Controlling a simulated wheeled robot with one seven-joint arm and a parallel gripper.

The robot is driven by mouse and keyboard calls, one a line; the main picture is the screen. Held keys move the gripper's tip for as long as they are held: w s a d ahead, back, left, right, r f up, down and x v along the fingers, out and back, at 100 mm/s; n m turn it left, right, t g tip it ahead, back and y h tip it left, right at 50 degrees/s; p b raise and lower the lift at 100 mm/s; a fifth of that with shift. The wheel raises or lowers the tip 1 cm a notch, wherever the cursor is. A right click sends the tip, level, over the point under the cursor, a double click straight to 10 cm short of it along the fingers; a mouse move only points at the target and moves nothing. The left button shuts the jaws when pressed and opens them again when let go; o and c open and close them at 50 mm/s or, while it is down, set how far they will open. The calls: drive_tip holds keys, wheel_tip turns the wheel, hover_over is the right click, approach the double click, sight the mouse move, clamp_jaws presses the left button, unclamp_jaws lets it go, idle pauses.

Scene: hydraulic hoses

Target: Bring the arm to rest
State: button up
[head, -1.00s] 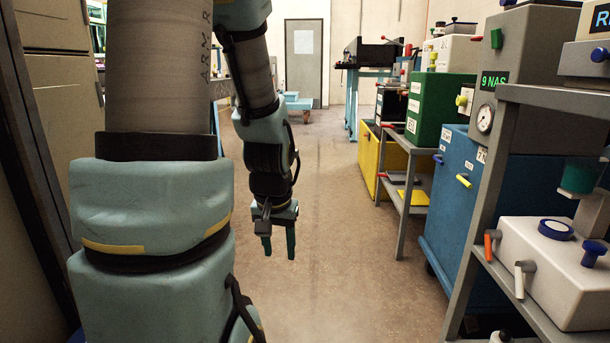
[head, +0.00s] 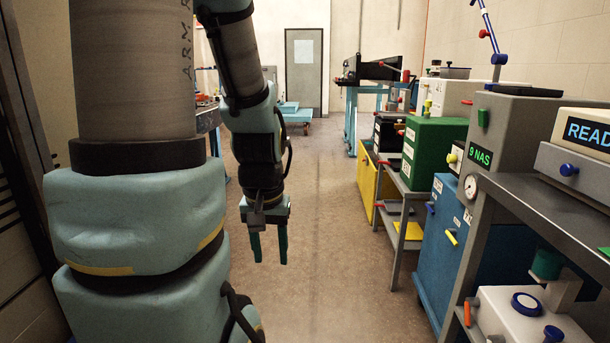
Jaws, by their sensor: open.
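My arm fills the left of the head view, with its forearm hanging down over the aisle. My gripper (head: 270,246) points at the floor with its two teal fingers apart. Nothing is between the fingers. It hangs in free air, apart from the benches and cabinets.
Clear floor (head: 325,270) runs down the aisle. On the right stand a blue cabinet (head: 432,262), a grey bench (head: 515,195) with a white device (head: 515,322), a green box (head: 434,150) and a yellow cabinet (head: 367,190). A grey door (head: 304,70) and low blue cart (head: 292,115) are at the back.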

wheel_tip(320, 180, up, 14)
drive_tip(key=p, duration=1.1)
drive_tip(key=shift+f, duration=0.15)
